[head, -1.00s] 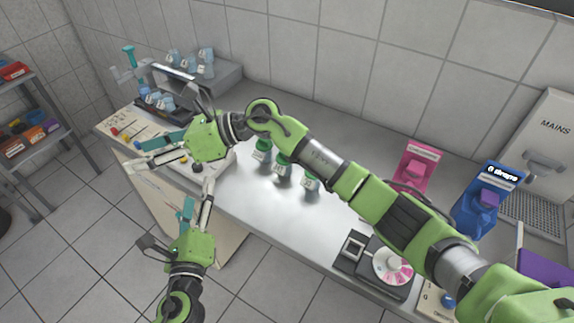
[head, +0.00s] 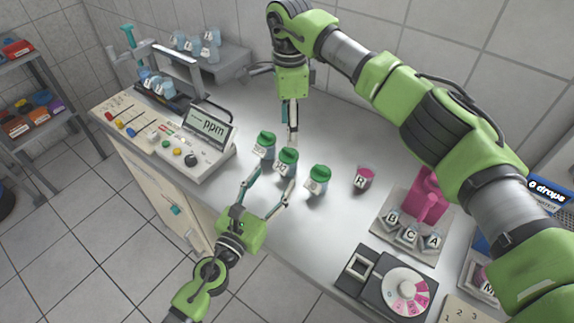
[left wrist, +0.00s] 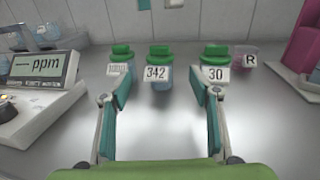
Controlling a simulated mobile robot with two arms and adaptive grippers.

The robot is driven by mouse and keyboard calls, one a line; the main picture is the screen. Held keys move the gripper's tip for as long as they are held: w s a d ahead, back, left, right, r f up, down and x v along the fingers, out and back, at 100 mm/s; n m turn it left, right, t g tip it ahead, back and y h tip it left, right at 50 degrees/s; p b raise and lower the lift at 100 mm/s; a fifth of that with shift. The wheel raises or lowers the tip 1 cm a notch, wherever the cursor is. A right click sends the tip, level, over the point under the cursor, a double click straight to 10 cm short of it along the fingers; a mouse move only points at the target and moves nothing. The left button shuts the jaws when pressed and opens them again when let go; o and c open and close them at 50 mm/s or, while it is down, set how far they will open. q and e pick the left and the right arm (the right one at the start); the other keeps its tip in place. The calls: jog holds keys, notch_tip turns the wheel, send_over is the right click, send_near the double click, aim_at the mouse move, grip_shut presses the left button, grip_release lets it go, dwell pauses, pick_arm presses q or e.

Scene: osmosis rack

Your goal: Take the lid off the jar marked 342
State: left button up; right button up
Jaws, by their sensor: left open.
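The jar marked 342 (left wrist: 157,78) stands upright in the left wrist view, with its green lid (left wrist: 159,52) on. It is the middle of three green-lidded jars; in the head view it is this jar (head: 287,168). My left gripper (head: 272,178) is open in front of it, with the jar ahead between the two fingers (left wrist: 167,82) and not gripped. My right gripper (head: 291,137) points down close to the lid of the middle jar from above and behind. Its fingers are seen edge-on, so their opening and any contact are unclear.
A jar marked 30 (left wrist: 215,74) stands right of 342, and another jar (left wrist: 118,70) stands left, its label partly covered by a finger. A ppm meter (head: 205,135) is at left. A cup marked R (head: 363,179) and lettered containers (head: 411,236) are at right.

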aim_at(284, 162)
pick_arm(q)
jog(key=x, duration=0.9)
jog(key=shift+w+d, duration=0.15)
jog(key=shift+w, duration=0.2)
pick_arm(e)
jog(key=shift+a, duration=0.1)
